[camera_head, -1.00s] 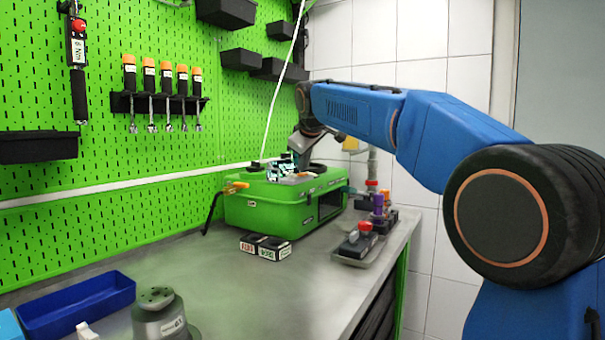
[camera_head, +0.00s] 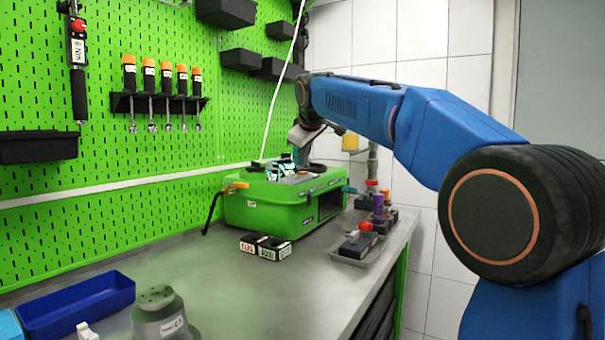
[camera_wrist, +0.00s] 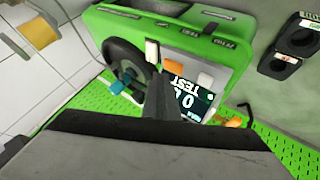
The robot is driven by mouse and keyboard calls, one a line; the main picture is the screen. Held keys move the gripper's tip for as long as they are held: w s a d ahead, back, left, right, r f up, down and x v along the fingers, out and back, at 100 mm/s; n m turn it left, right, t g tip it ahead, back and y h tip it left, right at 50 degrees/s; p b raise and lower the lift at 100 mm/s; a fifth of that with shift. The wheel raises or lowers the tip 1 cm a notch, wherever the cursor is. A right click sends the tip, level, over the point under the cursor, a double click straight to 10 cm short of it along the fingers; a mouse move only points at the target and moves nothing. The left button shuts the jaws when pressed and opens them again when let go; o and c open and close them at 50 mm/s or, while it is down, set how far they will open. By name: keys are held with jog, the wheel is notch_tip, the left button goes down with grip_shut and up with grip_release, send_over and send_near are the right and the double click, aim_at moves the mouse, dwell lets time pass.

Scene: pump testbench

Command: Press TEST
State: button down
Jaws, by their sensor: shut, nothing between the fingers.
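The green pump testbench (camera_head: 270,208) stands on the workbench against the pegboard. In the wrist view its top panel (camera_wrist: 215,52) appears turned over, with a dark screen (camera_wrist: 203,104) showing TEST and a 0. A pale key (camera_wrist: 205,80) sits by the TEST word, and a white piece (camera_wrist: 152,52) stands near a black ring (camera_wrist: 122,62). My gripper (camera_wrist: 160,76) is shut and empty, its dark fingers over the panel between the ring and the screen. They hide part of the panel; I cannot tell whether they touch it. In the head view my gripper (camera_head: 301,156) is over the testbench top.
A blue bin (camera_head: 75,305) and a grey pump part (camera_head: 160,315) are at the near left. The middle of the bench is clear.

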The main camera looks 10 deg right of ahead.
aim_at(303, 172)
jog(key=shift+r, duration=0.1)
jog(key=shift+r, duration=2.4)
